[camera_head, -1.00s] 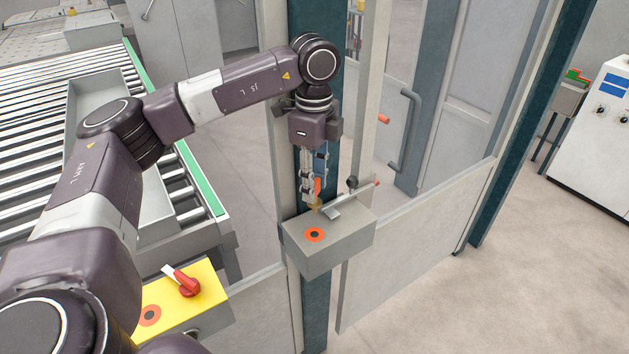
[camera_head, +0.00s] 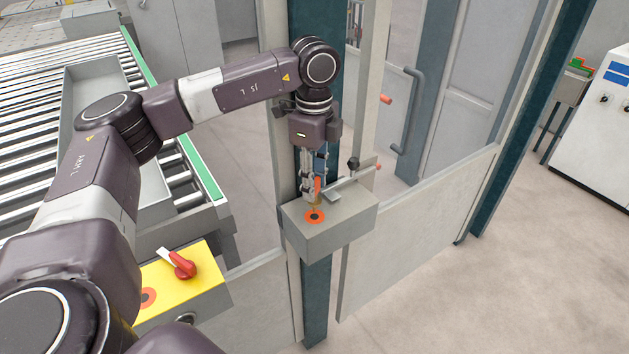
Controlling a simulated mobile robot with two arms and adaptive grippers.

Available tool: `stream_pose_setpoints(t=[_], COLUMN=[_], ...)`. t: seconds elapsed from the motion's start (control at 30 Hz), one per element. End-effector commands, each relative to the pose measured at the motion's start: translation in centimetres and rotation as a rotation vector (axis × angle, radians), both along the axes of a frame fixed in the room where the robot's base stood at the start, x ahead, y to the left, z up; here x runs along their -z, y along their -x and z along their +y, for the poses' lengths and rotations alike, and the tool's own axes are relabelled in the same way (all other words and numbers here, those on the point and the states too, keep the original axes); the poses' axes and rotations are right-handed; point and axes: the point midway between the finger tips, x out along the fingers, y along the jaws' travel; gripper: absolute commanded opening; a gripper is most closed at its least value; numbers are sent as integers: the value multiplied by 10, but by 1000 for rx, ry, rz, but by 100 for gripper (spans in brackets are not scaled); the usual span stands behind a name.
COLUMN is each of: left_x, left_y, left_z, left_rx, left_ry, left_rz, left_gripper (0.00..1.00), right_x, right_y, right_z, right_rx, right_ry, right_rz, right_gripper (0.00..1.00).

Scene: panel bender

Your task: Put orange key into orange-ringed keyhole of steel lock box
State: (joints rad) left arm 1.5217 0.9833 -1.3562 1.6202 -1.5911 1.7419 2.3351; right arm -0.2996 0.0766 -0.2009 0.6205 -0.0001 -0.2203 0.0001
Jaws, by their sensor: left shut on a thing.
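The steel lock box (camera_head: 335,236) is a grey box on the teal gate post. The orange-ringed keyhole (camera_head: 314,217) is on its top face, near the front left. My left gripper (camera_head: 313,194) points down above the box, just behind the ring in the picture. It is shut on the orange key (camera_head: 318,184), whose orange head shows between the fingers. The key's lower end looks close to the ring. I cannot tell whether it touches the hole. My right gripper is not in view.
A yellow switch box (camera_head: 190,276) with a red rotary handle (camera_head: 181,264) and another orange ring stands at lower left. The fence gate (camera_head: 415,235) with a grey handle (camera_head: 409,112) is right of the lock box. A roller conveyor (camera_head: 38,135) fills the left. Open floor lies at right.

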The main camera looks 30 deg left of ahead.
Motion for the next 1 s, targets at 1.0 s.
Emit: stream_pose_setpoints(t=[1.0], left_x=[22], left_y=[0], left_z=[0], left_rx=[1], left_ry=[1], left_rz=[0], left_gripper=[5], right_x=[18], right_y=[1], right_z=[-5], right_rx=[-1], right_ry=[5], right_rz=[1], right_gripper=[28])
